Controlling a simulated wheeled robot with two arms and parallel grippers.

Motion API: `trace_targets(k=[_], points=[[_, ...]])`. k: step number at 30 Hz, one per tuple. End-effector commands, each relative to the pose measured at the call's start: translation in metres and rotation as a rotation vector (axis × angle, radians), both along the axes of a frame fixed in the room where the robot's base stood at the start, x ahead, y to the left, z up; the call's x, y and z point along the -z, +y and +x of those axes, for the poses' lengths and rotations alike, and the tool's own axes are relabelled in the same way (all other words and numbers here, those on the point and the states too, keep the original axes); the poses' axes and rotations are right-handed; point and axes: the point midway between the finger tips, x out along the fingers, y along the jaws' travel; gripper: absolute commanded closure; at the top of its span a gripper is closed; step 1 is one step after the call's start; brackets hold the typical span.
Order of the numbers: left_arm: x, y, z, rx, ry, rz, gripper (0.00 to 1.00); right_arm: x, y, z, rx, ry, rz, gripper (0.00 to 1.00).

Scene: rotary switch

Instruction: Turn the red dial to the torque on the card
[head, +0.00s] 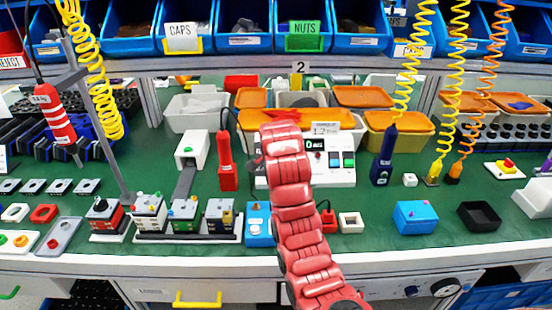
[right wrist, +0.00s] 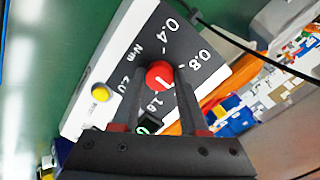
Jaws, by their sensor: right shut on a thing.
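The red dial (right wrist: 159,74) sits on a dark panel marked 0.4, 0.8, 1.6 and 2.0 N·m in the right wrist view. It has a short white line on its face; its exact heading is hard to tell. My right gripper (right wrist: 158,79) is shut on the dial, one finger on each side, hiding part of the scale. In the head view my red right arm covers the dial and most of my gripper. The white torque card (head: 325,128) stands behind the controller (head: 341,177) and appears to read 1.2. My left gripper is not in view.
A red screwdriver (head: 226,161) stands left of the controller and a dark blue one (head: 384,157) right of it. Orange-lidded bins (head: 398,124) stand behind. A yellow button (right wrist: 100,92) is near the dial.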

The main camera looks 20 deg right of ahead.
Motion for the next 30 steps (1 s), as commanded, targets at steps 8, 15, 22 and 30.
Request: trace_targets(k=[8,15,22,30], points=[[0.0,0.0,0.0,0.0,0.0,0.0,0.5,0.001,0.0,0.0,0.0,0.002,-0.001,0.4],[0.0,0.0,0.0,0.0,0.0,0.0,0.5,0.0,0.0,0.0,-0.001,0.001,-0.001,0.26],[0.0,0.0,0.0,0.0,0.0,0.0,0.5,-0.005,0.001,-0.004,-0.001,-0.001,-0.002,0.26],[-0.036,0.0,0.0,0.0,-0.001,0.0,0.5,-0.048,0.009,-0.03,-0.002,-0.003,-0.003,0.26]])
